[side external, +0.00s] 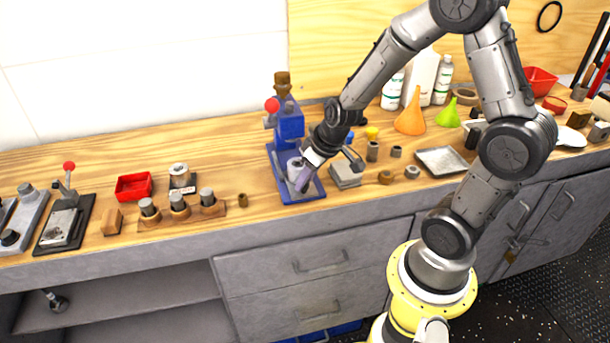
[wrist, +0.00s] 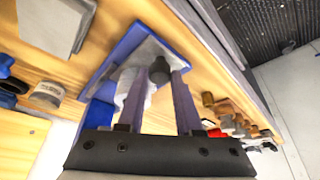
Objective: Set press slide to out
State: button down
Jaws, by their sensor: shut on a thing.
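The blue press (side external: 289,125) stands on the bench with a red ball (side external: 272,105) on its lever. Its blue base plate (side external: 312,191) also shows in the wrist view (wrist: 120,48). A grey slide plate (wrist: 150,47) lies on the base, with a pale cylindrical piece (side external: 294,168) on it, seen too in the wrist view (wrist: 127,84). My gripper (side external: 304,179) reaches down at the front of the press. In the wrist view its fingers (wrist: 159,80) are shut on a dark round knob (wrist: 159,67) at the slide. Exact finger contact is partly hidden.
Right of the press is a grey block (side external: 346,174), then a shallow metal tray (side external: 441,160) and small rings. To its left are a wooden peg holder (side external: 180,214), a red bin (side external: 133,186) and a black-based lever device (side external: 66,224). The bench front edge is close.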

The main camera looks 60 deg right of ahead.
jog(key=c, duration=0.6)
grip_release()
jog(key=shift+s+a, duration=0.1)
jog(key=shift+a, duration=0.05)
jog(key=v, duration=1.3)
jog(key=shift+s+r, duration=0.1)
jog(key=shift+r, duration=0.3)
jog(key=shift+n+t+y, duration=0.3)
jog(key=shift+n+t, duration=0.2)
jog(key=shift+n, duration=0.2)
jog(key=s+a+r, duration=0.1)
jog(key=s+a, duration=0.1)
jog(key=s, duration=0.1)
jog(key=s+a+r, duration=0.2)
jog(key=s+a, duration=0.1)
jog(key=s, duration=0.1)
jog(key=s+a+r, duration=0.1)
jog(key=s+a, duration=0.1)
jog(key=s, duration=0.2)
jog(key=shift+s+a+r, duration=0.25)
